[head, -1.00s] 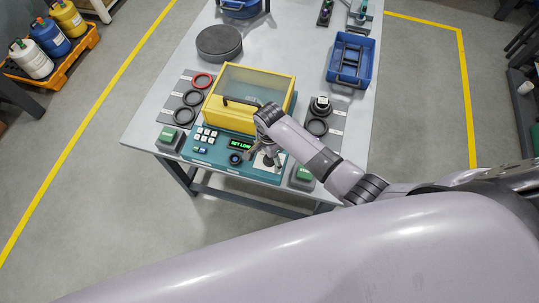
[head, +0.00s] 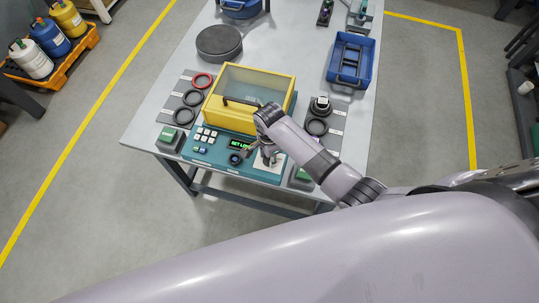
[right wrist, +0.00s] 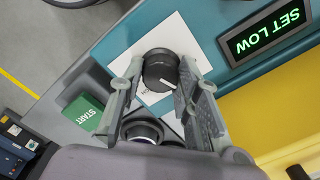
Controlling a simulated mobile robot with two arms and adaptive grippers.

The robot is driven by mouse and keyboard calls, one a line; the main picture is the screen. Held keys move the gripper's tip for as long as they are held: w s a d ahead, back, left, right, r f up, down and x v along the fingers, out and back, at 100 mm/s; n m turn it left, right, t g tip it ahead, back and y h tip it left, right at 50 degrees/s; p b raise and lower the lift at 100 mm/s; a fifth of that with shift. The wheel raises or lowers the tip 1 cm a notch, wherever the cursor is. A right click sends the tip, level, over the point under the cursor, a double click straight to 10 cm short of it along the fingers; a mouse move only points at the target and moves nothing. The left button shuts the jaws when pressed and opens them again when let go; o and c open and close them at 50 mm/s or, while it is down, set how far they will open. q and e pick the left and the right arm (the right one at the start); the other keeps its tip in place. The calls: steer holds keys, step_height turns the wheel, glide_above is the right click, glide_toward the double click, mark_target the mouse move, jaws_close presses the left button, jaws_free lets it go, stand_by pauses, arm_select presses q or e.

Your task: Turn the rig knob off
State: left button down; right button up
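The rig knob (right wrist: 160,72) is a dark round dial with a white pointer mark, set on a white plate on the teal rig panel (head: 222,164). In the right wrist view the fingers of my right gripper (right wrist: 160,66) stand on both sides of the knob, open, with a narrow gap at the left; contact at the right finger cannot be told. In the head view my right gripper (head: 259,155) is low over the panel's right part and largely covers the knob. The rig display (right wrist: 264,30) shows "SET LOW" in green. My left gripper is not in view.
A yellow-framed clear cover (head: 250,97) stands behind the panel. A green START button (right wrist: 85,112) is beside it. A blue tray (head: 350,60) and a dark round disc (head: 219,42) are farther back.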

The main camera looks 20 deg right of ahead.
steer(key=c, duration=0.5)
steer(key=n, duration=0.3)
steer(key=shift+n, duration=0.4)
steer(key=n, duration=0.3)
steer(key=shift+n, duration=0.3)
steer(key=o, duration=1.6)
steer(key=shift+c, duration=0.2)
steer(key=shift+r, duration=0.1)
step_height(320, 180, up, 7)
steer(key=shift+f, duration=0.1)
